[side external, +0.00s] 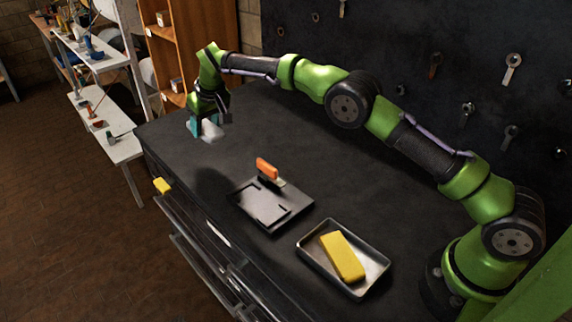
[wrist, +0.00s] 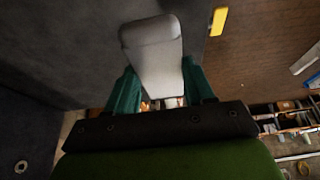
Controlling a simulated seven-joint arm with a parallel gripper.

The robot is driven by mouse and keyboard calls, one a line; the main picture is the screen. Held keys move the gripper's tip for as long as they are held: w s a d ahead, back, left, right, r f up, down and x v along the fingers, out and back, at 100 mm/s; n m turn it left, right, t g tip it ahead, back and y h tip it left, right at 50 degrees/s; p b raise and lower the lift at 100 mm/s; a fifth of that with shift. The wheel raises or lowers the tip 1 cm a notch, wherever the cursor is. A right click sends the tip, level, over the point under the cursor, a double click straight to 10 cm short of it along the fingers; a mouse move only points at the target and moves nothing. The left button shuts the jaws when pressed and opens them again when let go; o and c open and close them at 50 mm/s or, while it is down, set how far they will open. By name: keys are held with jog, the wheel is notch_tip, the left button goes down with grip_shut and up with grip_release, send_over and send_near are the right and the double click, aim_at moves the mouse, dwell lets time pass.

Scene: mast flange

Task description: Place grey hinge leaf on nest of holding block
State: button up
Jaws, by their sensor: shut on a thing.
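The grey hinge leaf (side external: 212,131) is a pale, flat, round-cornered plate. It is in my gripper (side external: 203,124) above the far left end of the dark bench. In the wrist view, the leaf (wrist: 152,48) sticks out between the two teal fingers of my gripper (wrist: 160,88), which are shut on it. The holding block (side external: 289,214) is a dark grey plate on the bench, well apart from my gripper and nearer the camera. A shallow outlined nest (side external: 262,207) shows in its top. An orange-handled clamp (side external: 267,169) stands at its back edge.
A metal tray (side external: 312,261) with a yellow block (side external: 342,256) stands right of the holding block. A yellow piece (side external: 162,186) sits at the bench's front edge, by the drawers. Tools hang on the dark back wall. The bench between my gripper and the holding block is clear.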

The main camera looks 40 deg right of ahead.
jog(key=s+a+r+n, duration=0.1)
jog(key=s+a+r, duration=0.1)
jog(key=s+r, duration=0.3)
jog(key=s+a+r, duration=0.1)
jog(key=s+r, duration=0.2)
jog(key=s, duration=0.5)
jog(key=s+d+f, duration=0.2)
jog(key=s+f, duration=0.2)
jog(key=s, duration=0.4)
jog(key=s+d+f+m, duration=0.1)
jog(key=s+d+f, duration=0.25)
jog(key=s, duration=0.45)
jog(key=s+d+f, duration=0.1)
jog(key=s+f, duration=0.4)
jog(key=s, duration=0.3)
send_over(258, 203)
jog(key=s, duration=0.2)
jog(key=shift+w+f, duration=0.25)
jog(key=shift+f, duration=0.35)
jog(key=shift+w+f, duration=0.1)
jog(key=shift+f, duration=1.65)
jog(key=shift+f, duration=0.1)
jog(key=o, duration=1.4)
jog(key=shift+f, duration=0.1)
